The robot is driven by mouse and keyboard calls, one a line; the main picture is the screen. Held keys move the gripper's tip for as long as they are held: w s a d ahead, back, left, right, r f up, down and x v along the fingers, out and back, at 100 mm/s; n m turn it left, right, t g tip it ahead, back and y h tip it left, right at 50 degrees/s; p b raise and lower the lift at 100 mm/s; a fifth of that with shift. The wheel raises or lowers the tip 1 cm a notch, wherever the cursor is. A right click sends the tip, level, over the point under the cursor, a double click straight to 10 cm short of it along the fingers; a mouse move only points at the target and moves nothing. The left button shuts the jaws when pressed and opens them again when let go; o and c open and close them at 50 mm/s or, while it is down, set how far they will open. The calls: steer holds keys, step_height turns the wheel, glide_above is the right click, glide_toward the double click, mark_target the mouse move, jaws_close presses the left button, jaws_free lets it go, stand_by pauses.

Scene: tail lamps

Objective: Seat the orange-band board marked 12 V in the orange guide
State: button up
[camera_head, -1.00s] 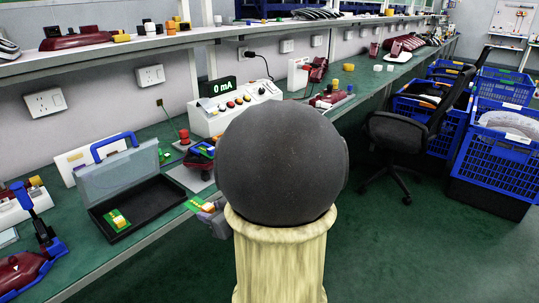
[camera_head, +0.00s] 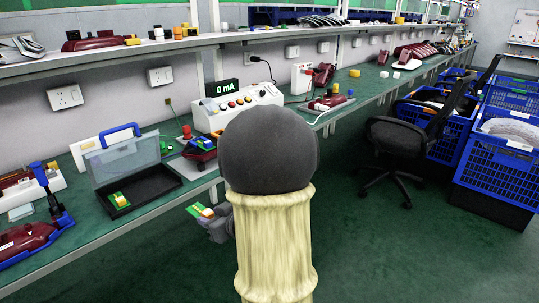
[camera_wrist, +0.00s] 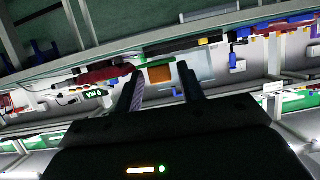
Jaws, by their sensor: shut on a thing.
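My gripper (camera_wrist: 160,90) is shut on a small green board (camera_wrist: 157,64) with an orange-brown block (camera_wrist: 160,75) between the fingers. In the head view the held board (camera_head: 199,212) shows green with a yellow-orange part, in front of the bench edge and clear of the bench. Its marking is not readable. A dark red lamp body (camera_head: 203,156) with blue and green parts on top sits on a grey mat on the bench, beyond my gripper. I cannot make out the orange guide. Another green board with a yellow part (camera_head: 119,200) lies in the open black case.
The open case (camera_head: 155,195) with a clear lid stands near the bench's front edge. A white meter box (camera_head: 238,107) reading 0 mA stands behind the lamp body. A blue-framed fixture (camera_head: 48,200) is at left. A chair (camera_head: 395,145) and blue crates (camera_head: 510,155) stand at right.

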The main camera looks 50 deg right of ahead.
steer(key=w+a+f, duration=0.3)
steer(key=a+f, duration=0.2)
steer(key=f, duration=0.5)
steer(key=w+a+f, duration=0.3)
steer(key=a+f, duration=0.3)
steer(key=f, duration=0.3)
steer(key=w+a+f+h, duration=0.1)
steer(key=w+a+f, duration=0.3)
steer(key=f, duration=0.6)
steer(key=shift+a+f+m, duration=0.3)
steer(key=shift+a+f, duration=0.05)
steer(key=shift+a, duration=0.65)
